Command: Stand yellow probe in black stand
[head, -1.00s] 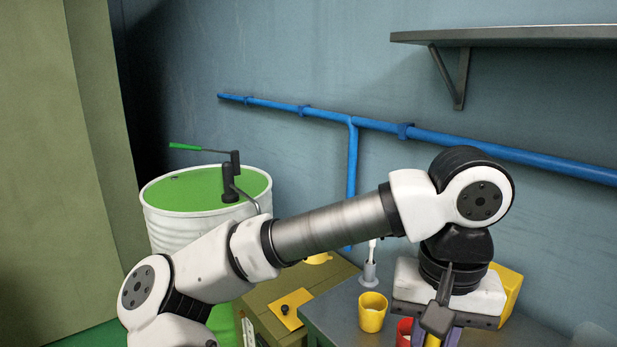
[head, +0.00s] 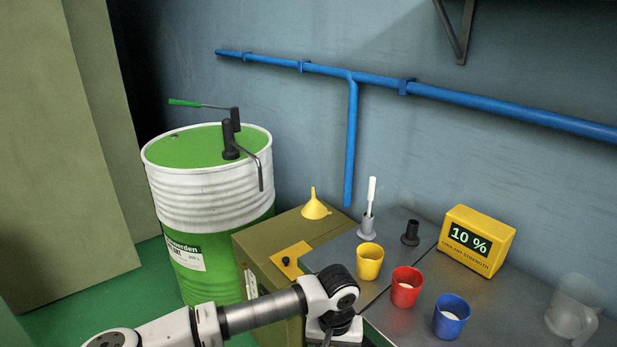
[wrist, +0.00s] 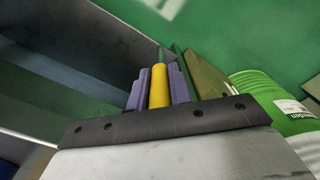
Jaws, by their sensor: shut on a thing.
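My gripper (wrist: 159,88) is shut on the yellow probe (wrist: 159,86), which shows between the two purple fingers in the wrist view. In the head view the gripper is at the bottom edge, mostly cut off, and the probe cannot be seen there. The black stand (head: 411,233) is upright and empty-looking on the grey cart top, right of a grey stand (head: 367,227) that holds a white probe (head: 371,192). My gripper is low and in front of the cart, apart from the black stand.
Yellow (head: 369,264), red (head: 405,289) and blue (head: 451,318) cups stand in front of the black stand. A yellow display box (head: 478,240) reading 10 % is right of it. A clear jug (head: 573,308) is far right. A funnel (head: 315,208) and a green-white drum (head: 207,205) are left.

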